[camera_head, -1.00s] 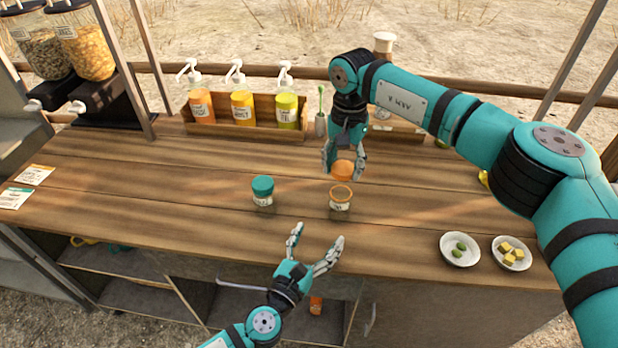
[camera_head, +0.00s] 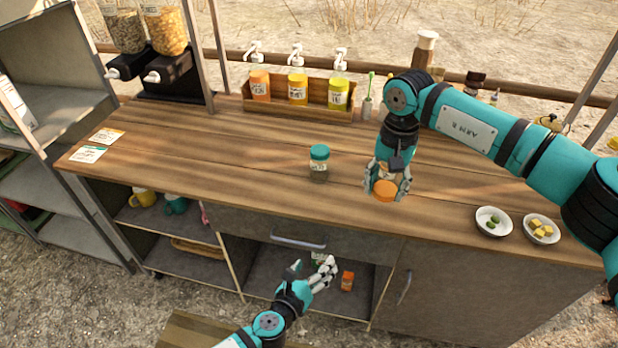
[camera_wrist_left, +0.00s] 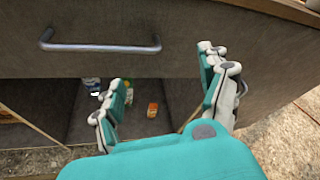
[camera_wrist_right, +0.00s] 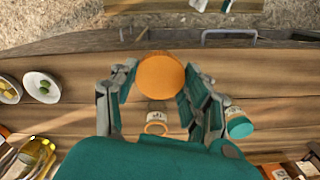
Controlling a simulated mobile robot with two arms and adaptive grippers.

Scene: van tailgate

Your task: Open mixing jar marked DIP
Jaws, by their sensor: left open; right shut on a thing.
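An orange round lid (camera_head: 386,190) is between the fingers of my right gripper (camera_head: 388,188), which is shut on it above the counter's front part. The lid also shows in the right wrist view (camera_wrist_right: 161,76). An open jar with an orange rim (camera_wrist_right: 157,122) stands upright on the counter, apart from the lid; in the head view my right gripper hides it. A jar with a teal lid (camera_head: 319,163) stands closed to the left. I cannot read which label says DIP. My left gripper (camera_head: 313,268) is open and empty, below the counter edge before the drawer.
Two white bowls, one with green pieces (camera_head: 493,221) and one with yellow cubes (camera_head: 541,229), stand at the right. A wooden rack (camera_head: 276,111) of pump bottles is at the back. The drawer handle (camera_wrist_left: 100,47) is ahead of my left gripper. The left counter is mostly clear.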

